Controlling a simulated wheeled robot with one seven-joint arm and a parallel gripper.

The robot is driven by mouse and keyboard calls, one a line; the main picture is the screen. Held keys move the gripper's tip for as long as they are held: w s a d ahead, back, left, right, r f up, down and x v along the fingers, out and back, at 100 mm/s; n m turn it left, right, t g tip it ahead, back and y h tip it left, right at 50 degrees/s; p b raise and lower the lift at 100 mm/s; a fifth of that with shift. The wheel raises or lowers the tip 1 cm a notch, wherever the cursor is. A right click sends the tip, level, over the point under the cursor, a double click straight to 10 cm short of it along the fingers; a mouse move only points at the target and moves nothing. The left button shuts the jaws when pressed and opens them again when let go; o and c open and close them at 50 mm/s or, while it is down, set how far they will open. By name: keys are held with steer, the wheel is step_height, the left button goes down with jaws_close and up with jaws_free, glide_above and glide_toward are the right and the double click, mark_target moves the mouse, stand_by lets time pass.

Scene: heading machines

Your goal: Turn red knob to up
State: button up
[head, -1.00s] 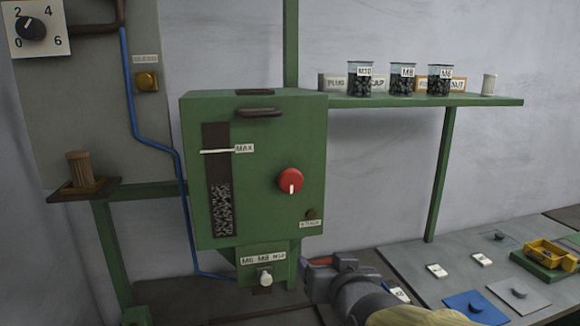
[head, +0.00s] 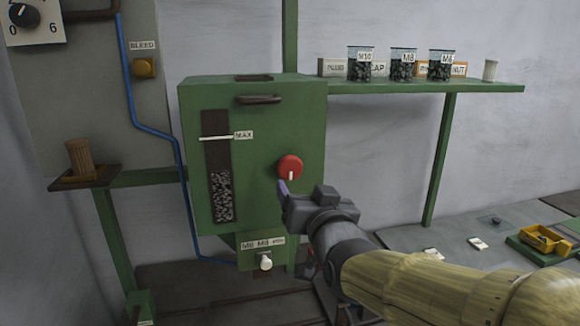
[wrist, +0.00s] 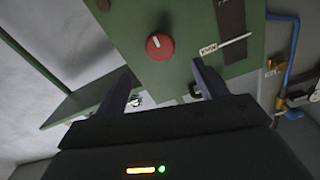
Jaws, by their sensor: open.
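The red knob (head: 290,167) is on the front of the green machine box (head: 262,130), right of its level window. Its white mark points down in the head view. In the wrist view the red knob (wrist: 160,46) shows ahead of the jaws, a little above and between the fingertips, with nothing touching it. My gripper (head: 284,190) is just below the knob in the head view. In the wrist view my gripper (wrist: 165,78) has its two fingers wide apart and empty. The small push button under the knob is hidden by my gripper in the head view.
A white selector knob (head: 265,262) sits below the box. A handle (head: 259,99) is on the box's upper front. The green shelf (head: 470,87) at right holds several jars. A yellow tray (head: 545,240) stands on the right bench. A blue pipe (head: 160,134) runs at left.

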mark_target(291, 170)
steer(key=p+x, duration=0.5)
steer(key=x, duration=0.8)
steer(key=shift+w, duration=0.1)
steer(key=shift+c, duration=0.2)
steer(key=c, duration=0.8)
steer(key=shift+c, duration=0.2)
